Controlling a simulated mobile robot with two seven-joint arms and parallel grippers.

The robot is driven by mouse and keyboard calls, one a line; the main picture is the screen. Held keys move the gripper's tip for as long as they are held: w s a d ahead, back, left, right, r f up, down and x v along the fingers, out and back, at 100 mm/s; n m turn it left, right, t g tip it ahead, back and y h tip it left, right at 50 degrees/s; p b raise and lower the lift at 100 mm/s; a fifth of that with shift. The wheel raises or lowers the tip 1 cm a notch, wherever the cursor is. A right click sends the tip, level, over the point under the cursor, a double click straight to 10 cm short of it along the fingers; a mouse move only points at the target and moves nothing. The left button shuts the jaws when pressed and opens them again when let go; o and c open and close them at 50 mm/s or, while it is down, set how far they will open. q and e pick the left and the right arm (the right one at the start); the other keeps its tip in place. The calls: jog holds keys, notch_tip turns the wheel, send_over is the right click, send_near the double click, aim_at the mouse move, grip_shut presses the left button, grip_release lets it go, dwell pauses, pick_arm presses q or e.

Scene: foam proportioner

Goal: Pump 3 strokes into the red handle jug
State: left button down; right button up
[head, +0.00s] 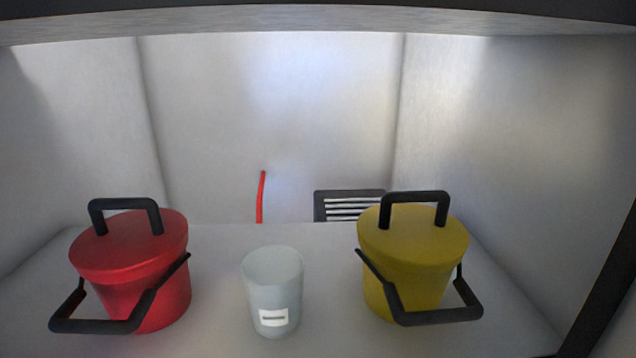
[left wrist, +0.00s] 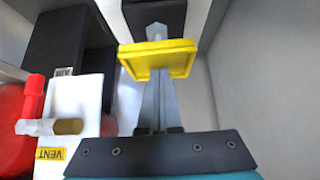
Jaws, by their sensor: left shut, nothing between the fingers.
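In the left wrist view, my left gripper (left wrist: 158,90) is shut, with grey fingers pointing up the picture. A yellow plate (left wrist: 155,60) lies across the finger ends, not between them; I cannot tell whether they touch it. A grey tip (left wrist: 157,32) shows beyond the plate. At the left is a white block (left wrist: 75,98) with a yellow VENT label (left wrist: 50,154). A red upright piece (left wrist: 30,97) and a clear tube with a brown end (left wrist: 50,127) are beside it. No jug with a clear red handle can be made out. My right gripper is not in view.
In the head view, a red lidded pail (head: 130,260) and a yellow lidded pail (head: 412,247) have black handles. A pale grey cup (head: 272,285) stands between them. A red tube (head: 261,197) and black grille (head: 348,196) are behind. Walls enclose the bay.

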pick_arm(q)
jog(key=shift+r+p, duration=0.55)
jog(key=shift+r, duration=0.1)
jog(key=shift+r+p, duration=0.8)
jog(key=shift+r, duration=0.55)
jog(key=shift+f, duration=0.1)
